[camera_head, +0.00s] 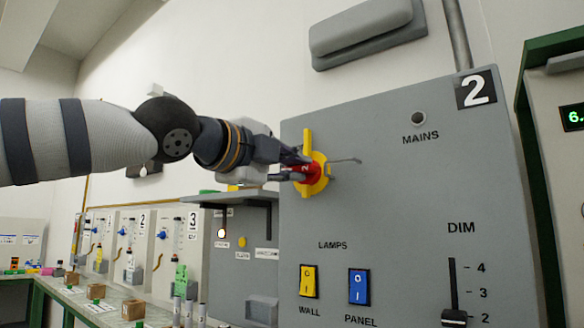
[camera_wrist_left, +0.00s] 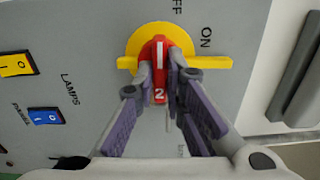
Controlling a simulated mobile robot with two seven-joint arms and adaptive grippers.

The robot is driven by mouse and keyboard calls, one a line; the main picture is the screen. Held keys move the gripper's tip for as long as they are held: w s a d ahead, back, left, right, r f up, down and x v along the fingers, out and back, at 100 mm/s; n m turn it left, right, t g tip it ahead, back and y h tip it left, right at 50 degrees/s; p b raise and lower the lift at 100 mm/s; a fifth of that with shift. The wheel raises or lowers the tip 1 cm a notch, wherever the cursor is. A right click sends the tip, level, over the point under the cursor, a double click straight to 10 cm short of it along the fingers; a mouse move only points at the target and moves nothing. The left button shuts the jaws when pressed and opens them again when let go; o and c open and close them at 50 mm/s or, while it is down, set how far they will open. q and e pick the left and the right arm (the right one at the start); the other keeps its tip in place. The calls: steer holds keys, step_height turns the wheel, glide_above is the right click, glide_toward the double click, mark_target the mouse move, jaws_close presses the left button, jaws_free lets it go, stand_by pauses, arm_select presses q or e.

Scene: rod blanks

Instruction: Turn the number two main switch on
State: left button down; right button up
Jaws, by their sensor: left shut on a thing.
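The number two main switch has a red handle (camera_head: 311,172) on a yellow round plate with a yellow bar (camera_head: 307,141), on the grey panel (camera_head: 400,190) marked 2. My left gripper (camera_head: 296,168) reaches it from the left. In the left wrist view the red handle (camera_wrist_left: 160,68) bears a white line and a 2, and lies across the yellow bar (camera_wrist_left: 215,62). My left gripper (camera_wrist_left: 159,82) is shut on the handle, one finger on each side. The ON label (camera_wrist_left: 206,37) and a partly cut-off OFF label (camera_wrist_left: 178,8) show beyond the plate. My right gripper is out of view.
Yellow (camera_head: 308,281) and blue (camera_head: 359,286) lamp switches and a DIM slider (camera_head: 453,300) sit lower on the panel. A round MAINS lamp (camera_head: 418,118) looks dark. A shelf (camera_head: 233,198) juts out left of the panel, below my left arm.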

arm_select(q)
steer(key=shift+m, duration=3.2)
steer(key=c, duration=1.7)
jaws_free()
steer(key=shift+o, duration=0.2)
steer(key=v, duration=1.2)
steer(key=shift+c, duration=0.2)
